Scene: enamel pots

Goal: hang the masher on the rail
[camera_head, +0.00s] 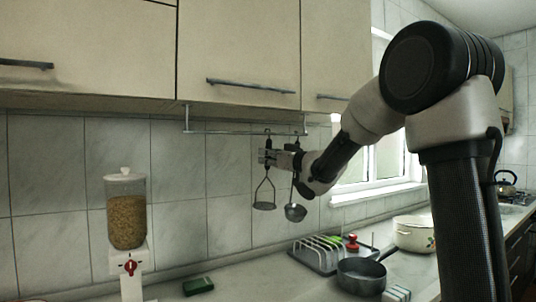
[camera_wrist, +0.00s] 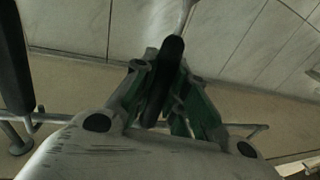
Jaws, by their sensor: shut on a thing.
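The masher (camera_head: 264,205) hangs upright below my gripper (camera_head: 266,156), its wire frame and flat round head pointing down. My gripper, also in the wrist view (camera_wrist: 165,100), is shut on the masher's dark handle (camera_wrist: 170,55). The rail (camera_head: 228,132) is a thin metal bar under the wall cabinets. It also shows in the wrist view (camera_wrist: 52,118), running behind the fingers. The masher's top end overlaps the rail in the head view; I cannot tell whether its hook is over the bar or only in front of it.
A ladle (camera_head: 295,212) hangs just right of the masher, partly behind my wrist. The cabinets (camera_head: 240,60) are close above the rail. Below on the counter are a dish rack (camera_head: 318,256), a dark pan (camera_head: 362,276) and a cream pot (camera_head: 414,234). A cereal dispenser (camera_head: 126,215) stands left.

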